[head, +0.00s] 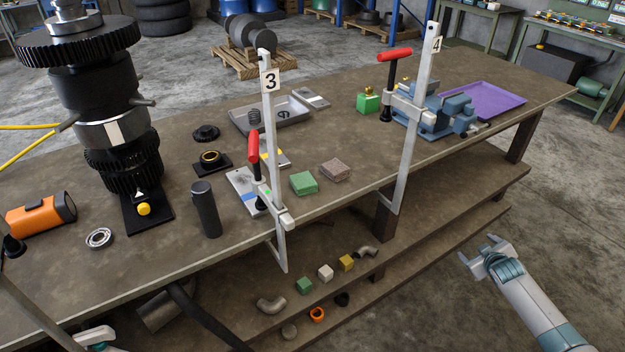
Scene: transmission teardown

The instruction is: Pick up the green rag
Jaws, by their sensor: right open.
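The green rag (303,183) lies folded in a small square on the workbench (245,228), near its front edge and just right of the clamp marked 3 (269,130). A brownish-pink folded rag (335,170) lies right beside it. My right gripper (478,253) is open and empty. It is out in front of the bench, right of and well away from the green rag. Part of what looks like my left gripper (95,338) shows at the bottom left edge; its fingers cannot be made out.
The clamp marked 4 (416,120) stands at the bench edge, between my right gripper and the rag. A dark cylinder (206,208) and a gear stack (105,95) stand to the left. A lower shelf (400,262) holds small blocks and pipe elbows.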

